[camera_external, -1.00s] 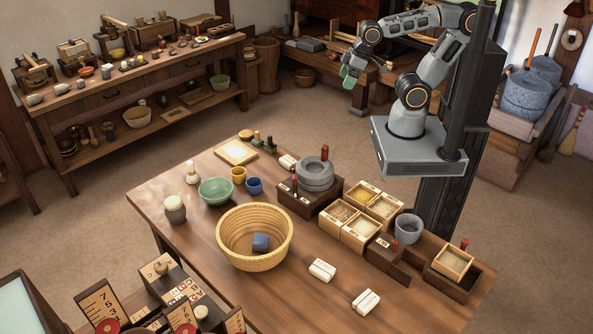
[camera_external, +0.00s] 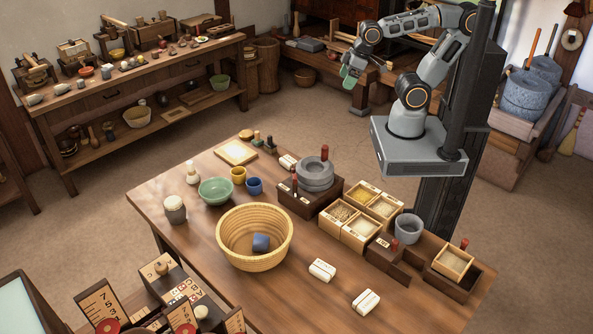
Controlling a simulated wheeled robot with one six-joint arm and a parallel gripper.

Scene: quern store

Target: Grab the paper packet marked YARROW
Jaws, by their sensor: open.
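Two small white paper packets lie apart on the front part of the wooden table, the left packet (camera_external: 322,269) right of the basket and the right packet (camera_external: 366,301) nearer the front edge. A third small white packet-like piece (camera_external: 288,162) lies at the back, beside the stone quern. The markings are too small to read, so I cannot tell which one says YARROW. My gripper (camera_external: 350,77) hangs open, far behind the table near the back bench, well away from all the packets. Its fingertips are small and partly unclear.
On the table (camera_external: 165,206) stand a woven basket (camera_external: 232,258) with a blue piece (camera_external: 261,242) inside, a green bowl (camera_external: 215,190), a stone quern (camera_external: 315,174), grain boxes (camera_external: 361,234) and a grey pot (camera_external: 408,229). Bare wood surrounds the two front packets.

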